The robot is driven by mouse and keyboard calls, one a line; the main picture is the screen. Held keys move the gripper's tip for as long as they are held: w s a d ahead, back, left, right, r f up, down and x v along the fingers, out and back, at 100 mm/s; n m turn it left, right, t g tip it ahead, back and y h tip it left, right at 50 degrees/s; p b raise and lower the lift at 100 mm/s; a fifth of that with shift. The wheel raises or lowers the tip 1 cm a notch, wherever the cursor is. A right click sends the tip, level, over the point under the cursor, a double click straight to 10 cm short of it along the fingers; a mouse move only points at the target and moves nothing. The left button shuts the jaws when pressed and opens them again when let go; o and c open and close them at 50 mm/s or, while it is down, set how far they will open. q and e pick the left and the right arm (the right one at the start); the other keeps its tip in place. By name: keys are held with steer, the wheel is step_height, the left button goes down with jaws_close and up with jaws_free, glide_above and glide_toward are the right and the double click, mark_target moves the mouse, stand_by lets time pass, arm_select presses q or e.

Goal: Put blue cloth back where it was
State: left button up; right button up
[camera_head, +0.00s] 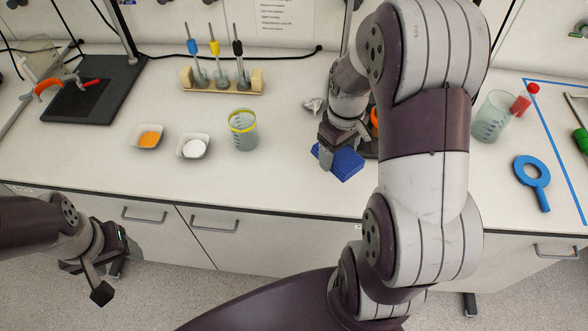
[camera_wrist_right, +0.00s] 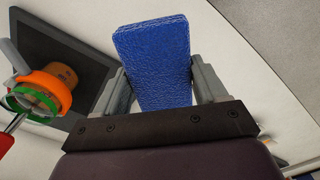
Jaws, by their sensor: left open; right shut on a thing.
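The blue cloth (camera_head: 345,164) is at the bench's front edge area in the head view, under my right gripper (camera_head: 327,157). In the right wrist view the cloth (camera_wrist_right: 155,62) is a textured blue block between the two fingers of my right gripper (camera_wrist_right: 152,88), which is shut on it. Whether the cloth touches the bench top is hard to tell. My left gripper (camera_head: 108,272) is open and empty, low in front of the bench's drawers at the left.
A beaker with a yellow rim (camera_head: 243,131), white dish (camera_head: 193,147) and orange-filled dish (camera_head: 148,137) stand left of the cloth. Right are a beaker (camera_head: 490,118) and blue ring tool (camera_head: 532,172). A dark plate (camera_wrist_right: 60,60) with an orange-green item (camera_wrist_right: 45,92) is beside the cloth.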

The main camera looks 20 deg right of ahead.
glide_above(302, 178)
step_height(302, 178, down, 4)
steer(key=shift+a+f+p, duration=0.1)
steer(key=shift+f+p, duration=0.15)
steer(key=shift+p, duration=0.15)
steer(key=shift+f, duration=2.05)
steer(key=shift+f, duration=0.1)
steer(key=o, duration=1.1)
step_height(302, 178, up, 12)
steer(key=s+a+m+t, duration=0.1)
steer(key=s+a+m, duration=0.1)
steer(key=s+a, duration=0.3)
steer(key=s, duration=0.3)
steer(key=shift+s+f+m, duration=0.3)
steer(key=shift+s+f, duration=0.05)
steer(key=shift+s, duration=0.05)
